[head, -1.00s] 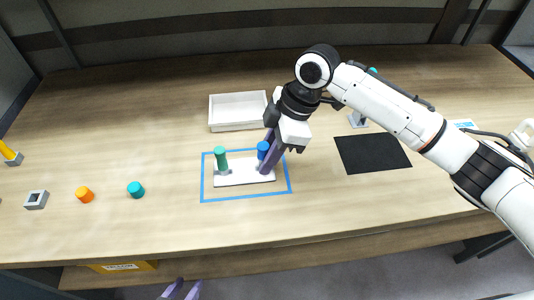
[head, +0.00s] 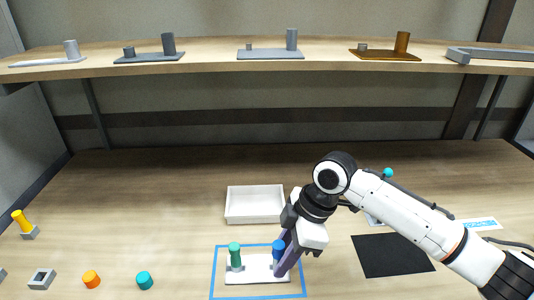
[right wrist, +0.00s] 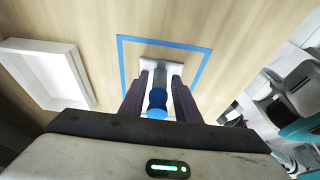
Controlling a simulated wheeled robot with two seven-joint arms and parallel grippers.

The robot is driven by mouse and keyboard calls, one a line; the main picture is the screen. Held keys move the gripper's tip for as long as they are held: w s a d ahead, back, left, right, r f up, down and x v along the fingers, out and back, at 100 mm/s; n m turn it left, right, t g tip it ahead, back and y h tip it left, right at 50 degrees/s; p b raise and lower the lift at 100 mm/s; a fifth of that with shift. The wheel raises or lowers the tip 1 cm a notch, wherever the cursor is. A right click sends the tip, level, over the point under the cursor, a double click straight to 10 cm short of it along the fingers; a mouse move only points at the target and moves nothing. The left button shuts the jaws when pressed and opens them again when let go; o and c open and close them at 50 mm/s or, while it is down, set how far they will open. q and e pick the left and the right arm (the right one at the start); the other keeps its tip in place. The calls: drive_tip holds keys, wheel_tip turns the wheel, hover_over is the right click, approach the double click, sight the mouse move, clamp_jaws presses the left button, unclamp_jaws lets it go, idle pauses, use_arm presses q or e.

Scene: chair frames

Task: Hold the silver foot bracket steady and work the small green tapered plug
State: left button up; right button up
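The silver-white foot bracket (head: 256,277) lies inside the blue tape outline on the table, with two upright parts on it. The green plug (head: 234,249) stands upright on its left part. A blue plug (head: 279,246) stands on its right part. My right gripper (head: 283,262) is down at the blue plug. In the right wrist view, its fingers (right wrist: 160,82) stand on either side of the blue plug (right wrist: 157,100) and the grey post under it, with narrow gaps showing, so it looks open. The green plug is hidden there. My left gripper is not in view.
A white tray (head: 255,204) stands behind the bracket. A black mat (head: 392,255) lies to the right. Orange (head: 91,279) and teal (head: 144,280) plugs stand to the left. A shelf (head: 210,65) at the back carries several other brackets. The table between is clear.

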drive_tip(key=shift+o, duration=1)
drive_tip(key=shift+d+r, duration=0.1)
drive_tip(key=shift+r, duration=0.15)
drive_tip(key=v, duration=1.1)
drive_tip(key=shift+r, duration=0.3)
drive_tip(key=shift+d, duration=0.1)
